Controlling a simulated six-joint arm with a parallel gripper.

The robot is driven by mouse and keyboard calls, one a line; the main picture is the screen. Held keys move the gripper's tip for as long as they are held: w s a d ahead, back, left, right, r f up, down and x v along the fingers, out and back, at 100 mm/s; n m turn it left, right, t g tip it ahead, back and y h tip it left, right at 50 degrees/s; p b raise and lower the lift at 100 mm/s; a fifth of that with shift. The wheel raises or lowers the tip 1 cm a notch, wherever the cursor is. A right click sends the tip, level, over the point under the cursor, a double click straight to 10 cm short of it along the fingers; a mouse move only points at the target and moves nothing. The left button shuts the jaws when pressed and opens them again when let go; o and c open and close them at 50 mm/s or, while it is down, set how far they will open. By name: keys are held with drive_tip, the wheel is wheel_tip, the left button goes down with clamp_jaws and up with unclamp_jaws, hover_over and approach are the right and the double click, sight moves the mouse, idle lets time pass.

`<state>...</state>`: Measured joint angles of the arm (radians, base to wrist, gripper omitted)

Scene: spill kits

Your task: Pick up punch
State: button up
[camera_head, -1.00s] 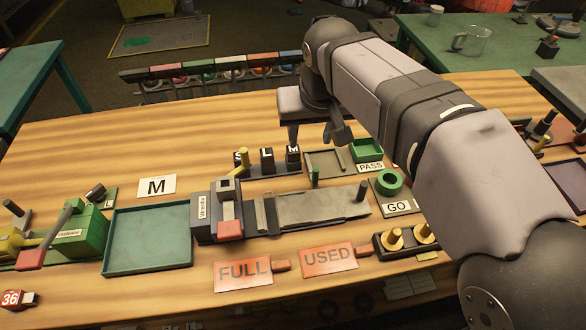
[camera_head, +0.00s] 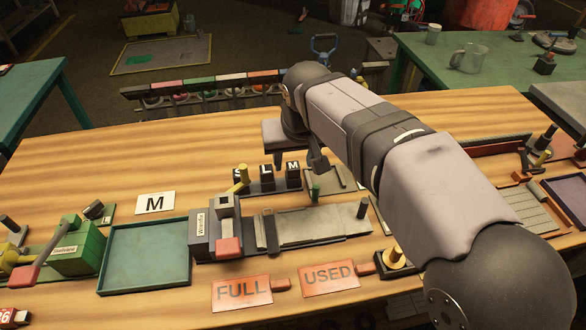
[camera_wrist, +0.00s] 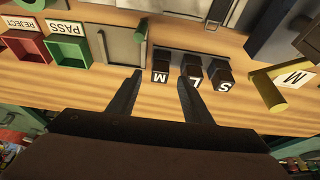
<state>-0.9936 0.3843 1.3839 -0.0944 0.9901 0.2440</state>
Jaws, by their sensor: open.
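Three black punches stand in a row in a dark rack (camera_head: 262,187), marked S (camera_head: 240,172), L (camera_head: 267,173) and M (camera_head: 293,173). In the wrist view their labels read upside down: M (camera_wrist: 160,73), L (camera_wrist: 192,72) and S (camera_wrist: 223,78). My gripper (camera_head: 298,164) is open and empty, just behind the rack near M. In the wrist view my gripper (camera_wrist: 160,77) has M between the lines of its fingertips, with L near the right tip. I cannot tell whether either finger touches a punch. A white card marked M (camera_head: 156,203) lies left of the rack.
A grey press with a red lever (camera_head: 228,246) stands in front of the rack. A green tray (camera_head: 147,258) is at left. Orange FULL (camera_head: 242,290) and USED (camera_head: 330,278) tags lie in front. Bare wood lies behind the rack.

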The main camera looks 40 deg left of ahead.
sight(293, 174)
drive_tip(key=shift+x, duration=1.4)
clamp_jaws()
drive_tip(key=shift+r, duration=0.1)
